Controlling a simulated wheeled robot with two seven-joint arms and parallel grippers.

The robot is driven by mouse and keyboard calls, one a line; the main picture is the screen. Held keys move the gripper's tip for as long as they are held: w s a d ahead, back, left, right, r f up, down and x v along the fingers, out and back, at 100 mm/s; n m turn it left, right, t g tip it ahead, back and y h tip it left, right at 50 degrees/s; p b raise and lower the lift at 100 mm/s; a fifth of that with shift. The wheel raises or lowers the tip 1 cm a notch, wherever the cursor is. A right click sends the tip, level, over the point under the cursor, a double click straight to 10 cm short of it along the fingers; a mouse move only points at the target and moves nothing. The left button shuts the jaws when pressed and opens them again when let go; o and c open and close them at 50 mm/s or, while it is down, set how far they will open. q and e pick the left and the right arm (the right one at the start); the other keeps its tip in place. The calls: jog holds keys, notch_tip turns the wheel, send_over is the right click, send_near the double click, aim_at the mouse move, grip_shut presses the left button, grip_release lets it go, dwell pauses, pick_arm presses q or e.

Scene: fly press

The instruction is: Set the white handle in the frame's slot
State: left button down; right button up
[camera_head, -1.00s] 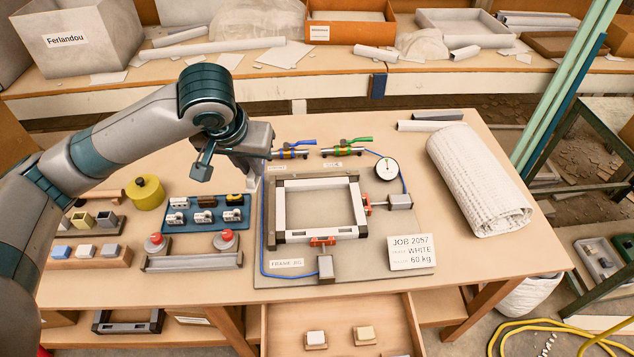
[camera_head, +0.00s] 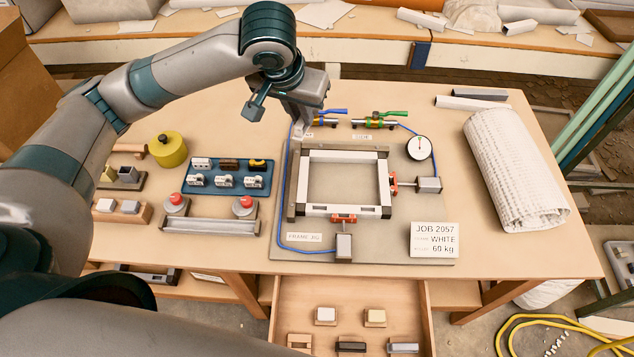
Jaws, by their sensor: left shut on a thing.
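My left gripper (camera_head: 304,127) is above the frame's far left corner, pointing down. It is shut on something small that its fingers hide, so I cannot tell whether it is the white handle. White pieces (camera_head: 201,163) sit in the blue tray (camera_head: 269,190) left of the frame. My right gripper is out of view.
Red clamps (camera_head: 343,218) touch the frame's near and right sides. Valves with blue and green levers (camera_head: 374,122) stand behind it, a gauge (camera_head: 419,148) at right. A job card (camera_head: 434,240) reads WHITE, 60 kg. The open drawer (camera_head: 350,290) holds several small blocks.

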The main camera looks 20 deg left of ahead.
pick_arm(q)
jog(key=shift+s+d+f+m+p, duration=0.1)
jog(key=shift+d+f+m+p, duration=0.2)
jog(key=shift+f+m+p, duration=0.35)
jog(key=s+d+f+m+g+h+p, duration=0.1)
jog(key=s+d+f+m+h+p, duration=0.1)
jog(key=f+m+p, duration=0.2)
jog(key=s+d+f+m+g+h+p, duration=0.2)
jog(key=s+f+m+p, duration=0.1)
jog(key=f+m, duration=0.6)
jog(key=shift+p+x, duration=0.75)
jog(key=shift+p, duration=0.1)
jog(key=shift+s+f, duration=0.1)
jog(key=shift+s, duration=0.1)
jog(key=shift+a+f+b, duration=0.1)
jog(key=shift+f+b, duration=1.2)
jog(key=shift+b, duration=0.1)
jog(key=shift+r+p, duration=0.1)
jog(key=shift+p, duration=0.7)
jog(key=shift+f+p, duration=0.35)
jog(key=shift+f, duration=0.6)
dwell(1.4)
jog(key=c, duration=1.5)
grip_release()
jog(key=shift+c, duration=0.2)
